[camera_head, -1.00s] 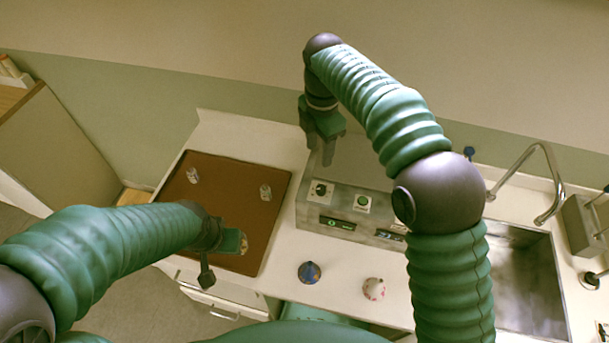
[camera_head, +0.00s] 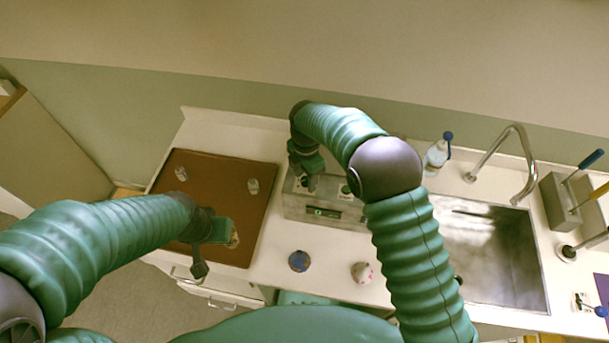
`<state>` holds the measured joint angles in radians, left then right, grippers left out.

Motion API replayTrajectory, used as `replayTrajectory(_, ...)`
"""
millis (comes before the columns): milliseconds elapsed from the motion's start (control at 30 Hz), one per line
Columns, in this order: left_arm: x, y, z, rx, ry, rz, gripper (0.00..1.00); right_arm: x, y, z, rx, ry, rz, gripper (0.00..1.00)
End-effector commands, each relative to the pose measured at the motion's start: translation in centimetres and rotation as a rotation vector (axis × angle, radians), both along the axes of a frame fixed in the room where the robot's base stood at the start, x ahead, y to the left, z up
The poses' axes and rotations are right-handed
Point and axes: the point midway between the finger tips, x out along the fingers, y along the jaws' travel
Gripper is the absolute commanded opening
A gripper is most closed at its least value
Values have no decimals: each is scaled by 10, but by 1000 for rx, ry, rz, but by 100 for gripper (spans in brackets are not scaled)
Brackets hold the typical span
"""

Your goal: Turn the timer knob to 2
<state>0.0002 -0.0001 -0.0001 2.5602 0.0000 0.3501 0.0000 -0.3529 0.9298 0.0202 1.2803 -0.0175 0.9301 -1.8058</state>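The grey metal device (camera_head: 293,209) stands on the white counter, left of the sink. Its top panel holds the timer knob, which is mostly hidden by my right gripper (camera_head: 308,183). The knob's setting cannot be read. The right gripper points down onto the panel's left part, its fingers at the knob; contact and finger opening are unclear. A green button (camera_head: 346,190) shows partly beside my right arm, and a lit green display (camera_head: 323,212) is on the front face. My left gripper (camera_head: 222,240) is over the brown board's front right part; a small tan thing (camera_head: 235,236) shows at its tip, grip unclear.
The brown board (camera_head: 215,180) bears two small clear glass pieces (camera_head: 181,174) (camera_head: 253,186). A blue-topped item (camera_head: 299,261) and a white-and-red one (camera_head: 362,272) stand in front of the device. A blue-capped bottle (camera_head: 437,155), tap (camera_head: 520,150) and sink (camera_head: 490,250) are at right.

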Motion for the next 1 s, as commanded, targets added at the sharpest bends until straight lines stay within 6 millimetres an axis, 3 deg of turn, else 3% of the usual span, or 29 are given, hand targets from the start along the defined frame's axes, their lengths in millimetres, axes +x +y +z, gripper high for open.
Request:
replayTrajectory(33, 0, 0, 0, 0, 0, 0, 0, 0, 0, 0, 0, 0, 0, 42)
replayTrajectory(367, 0, 0, 0, 0, 0, 0, 0, -1, 3, 1, -4, 0, 1, 0)
replayTrajectory(767, 0, 0, -1, 0, 0, 0, 0, -3, 7, 1, 3, 1, -31, 0)
replayTrajectory(1000, 0, 0, -6, 0, 0, 0, 0, -3, 8, 1, 3, 1, -157, 0)
